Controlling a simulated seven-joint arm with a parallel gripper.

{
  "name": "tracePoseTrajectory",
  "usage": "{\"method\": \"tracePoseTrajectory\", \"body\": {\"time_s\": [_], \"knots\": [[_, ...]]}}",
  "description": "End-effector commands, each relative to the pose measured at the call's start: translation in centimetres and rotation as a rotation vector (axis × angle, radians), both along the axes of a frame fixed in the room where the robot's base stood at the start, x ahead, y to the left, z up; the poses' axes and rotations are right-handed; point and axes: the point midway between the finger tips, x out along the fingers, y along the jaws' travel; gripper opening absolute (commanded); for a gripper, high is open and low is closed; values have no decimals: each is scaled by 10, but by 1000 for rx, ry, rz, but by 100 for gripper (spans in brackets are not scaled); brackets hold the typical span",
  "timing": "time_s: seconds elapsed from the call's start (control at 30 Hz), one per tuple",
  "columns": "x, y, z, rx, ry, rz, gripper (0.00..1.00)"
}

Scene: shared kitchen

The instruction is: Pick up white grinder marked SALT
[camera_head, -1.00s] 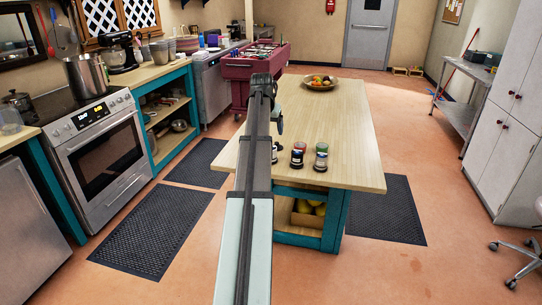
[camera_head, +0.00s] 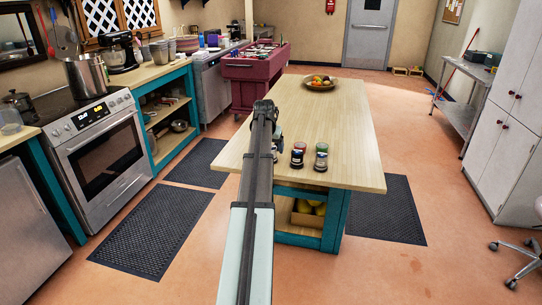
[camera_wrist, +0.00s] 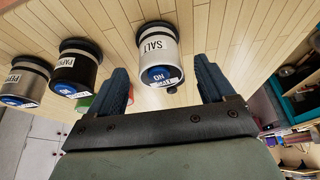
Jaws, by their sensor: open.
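The white grinder marked SALT (camera_wrist: 156,48) stands upright on the wooden tabletop in the wrist view. It has a dark band at its base and a blue label on its near end. My gripper (camera_wrist: 161,66) is open, with one dark blue finger on each side of the grinder's near end. The fingers look apart from it, and nothing is held. In the head view my arm hides most of the gripper, and I cannot make out the white grinder there.
A black jar marked PAPR (camera_wrist: 76,68) and a silver jar marked PEPPER (camera_wrist: 25,80) stand left of the grinder. In the head view two jars (camera_head: 298,155) (camera_head: 321,157) stand near the front edge of the wooden island (camera_head: 340,125). A fruit bowl (camera_head: 321,83) sits at its far end.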

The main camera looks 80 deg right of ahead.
Motion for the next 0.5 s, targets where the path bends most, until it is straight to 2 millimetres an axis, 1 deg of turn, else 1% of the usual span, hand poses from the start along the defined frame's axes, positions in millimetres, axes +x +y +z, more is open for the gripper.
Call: {"method": "tracePoseTrajectory", "body": {"time_s": [0.03, 0.2, 0.43, 0.47, 0.5], "knots": [[0, 0, -9, 3, 1, 0, 82], [0, -9, -25, 1, 0, 0, 82], [0, -9, -27, 1, 0, 0, 82], [0, -9, -27, 1, 0, 0, 81], [0, -9, -27, 1, 0, 0, 78]]}}
